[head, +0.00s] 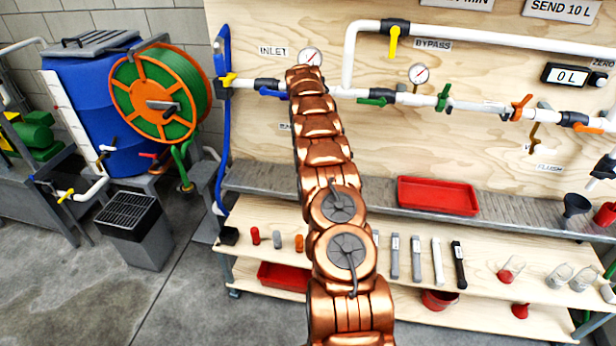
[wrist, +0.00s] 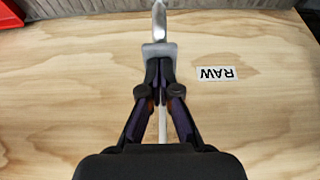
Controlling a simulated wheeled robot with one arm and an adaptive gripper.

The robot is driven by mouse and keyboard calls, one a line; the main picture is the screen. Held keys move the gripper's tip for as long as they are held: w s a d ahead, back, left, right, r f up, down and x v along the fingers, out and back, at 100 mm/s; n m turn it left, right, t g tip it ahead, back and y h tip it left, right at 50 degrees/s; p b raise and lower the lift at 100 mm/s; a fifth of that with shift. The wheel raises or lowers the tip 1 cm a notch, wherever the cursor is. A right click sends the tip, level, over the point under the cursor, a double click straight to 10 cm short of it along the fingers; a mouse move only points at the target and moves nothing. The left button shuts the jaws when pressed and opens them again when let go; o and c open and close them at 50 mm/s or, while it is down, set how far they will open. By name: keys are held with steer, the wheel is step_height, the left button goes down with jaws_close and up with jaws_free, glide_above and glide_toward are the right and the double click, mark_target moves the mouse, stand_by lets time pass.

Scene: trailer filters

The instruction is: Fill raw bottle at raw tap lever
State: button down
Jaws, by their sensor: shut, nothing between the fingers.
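In the wrist view my gripper (wrist: 160,62) is shut and empty, its dark fingers together in front of the plywood panel. A pale metal tap part (wrist: 160,24) shows just beyond the fingertips; I cannot tell whether they touch. A pale rod (wrist: 163,125) shows between the finger linkages. The RAW label (wrist: 215,73) appears upside down to the right of the fingers. In the head view my copper arm covers my gripper and most of the raw tap area. I cannot pick out the raw bottle; several clear vessels (head: 558,276) stand on the lower shelf at right.
A grey ledge (head: 370,204) runs below the panel, with a red tray (head: 438,195) on it. White pipes with coloured valves cross the panel. A hose reel (head: 155,95) and blue barrel (head: 85,100) stand left. The floor at left front is clear.

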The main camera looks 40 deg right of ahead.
step_height(320, 180, up, 4)
steer(key=shift+f+p, duration=0.15)
steer(key=shift+p, duration=0.35)
steer(key=shift+r+p, duration=1.45)
steer(key=shift+r, duration=0.95)
steer(key=shift+a, duration=0.1)
